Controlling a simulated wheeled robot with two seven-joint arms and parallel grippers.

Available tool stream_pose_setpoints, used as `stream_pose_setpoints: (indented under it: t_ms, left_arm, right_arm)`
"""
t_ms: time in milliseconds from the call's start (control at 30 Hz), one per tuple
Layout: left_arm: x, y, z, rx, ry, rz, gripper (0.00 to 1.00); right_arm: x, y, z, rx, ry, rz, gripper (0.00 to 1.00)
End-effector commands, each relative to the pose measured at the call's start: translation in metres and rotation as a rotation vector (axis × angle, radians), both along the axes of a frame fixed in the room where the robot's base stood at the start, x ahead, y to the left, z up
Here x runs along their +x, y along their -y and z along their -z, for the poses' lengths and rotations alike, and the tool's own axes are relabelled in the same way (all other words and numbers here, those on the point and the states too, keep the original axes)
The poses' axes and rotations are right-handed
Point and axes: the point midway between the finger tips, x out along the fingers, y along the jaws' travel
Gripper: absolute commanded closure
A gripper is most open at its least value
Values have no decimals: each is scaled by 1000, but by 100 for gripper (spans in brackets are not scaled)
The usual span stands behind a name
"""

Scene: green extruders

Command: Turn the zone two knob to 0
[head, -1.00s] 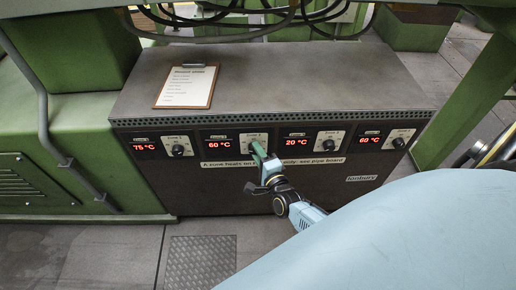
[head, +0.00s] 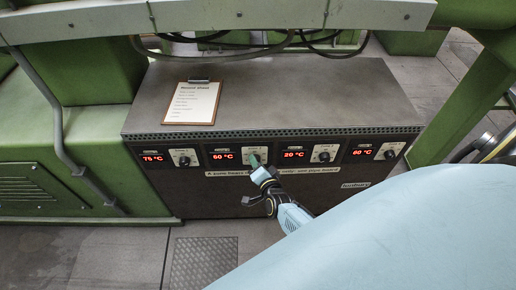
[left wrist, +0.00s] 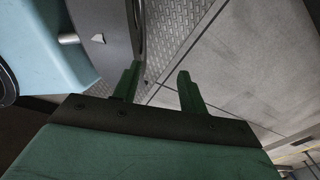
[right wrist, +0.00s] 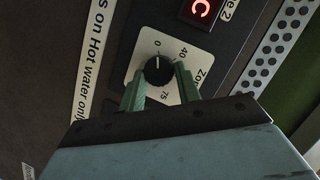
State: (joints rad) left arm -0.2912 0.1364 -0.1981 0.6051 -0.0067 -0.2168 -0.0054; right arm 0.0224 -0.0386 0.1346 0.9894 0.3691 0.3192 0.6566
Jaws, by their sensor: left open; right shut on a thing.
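The zone two knob (right wrist: 158,71) is black and round on a white dial plate, which shows 0, 40 and 75 in the right wrist view. A light mark on the knob faces the 0. My right gripper (right wrist: 159,74) is shut on the knob, one green finger on each side. In the head view my right gripper (head: 255,160) covers most of that knob. The zone two display (head: 223,156) beside it reads 60 °C. My left gripper (left wrist: 156,82) is open and empty above the floor in the left wrist view.
The dark cabinet (head: 250,199) has other knobs: one (head: 184,160) left of zone two and two (head: 323,156) (head: 390,154) to its right. Their displays read 75, 20 and 60 °C. A record sheet clipboard (head: 192,103) lies on top.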

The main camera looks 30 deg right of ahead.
Motion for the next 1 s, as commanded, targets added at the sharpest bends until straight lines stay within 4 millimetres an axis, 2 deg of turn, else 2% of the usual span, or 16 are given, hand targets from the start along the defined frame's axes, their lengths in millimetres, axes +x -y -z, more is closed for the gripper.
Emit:
stream_pose_setpoints:
  t_ms: [300,833,867,1000]
  left_arm:
    - [-1,11,-12,-14,-1,-7,58]
    - [-1,13,-12,-17,-1,-9,58]
    - [-1,13,-12,-17,0,-9,58]
    - [0,15,-12,-19,0,-9,58]
  right_arm:
    - [0,-1,-1,-94,-60,1,90]
    - [1,0,-1,-113,-70,0,90]
    - [0,0,-1,-113,-70,0,63]
    - [1,-1,-1,-113,-70,0,45]
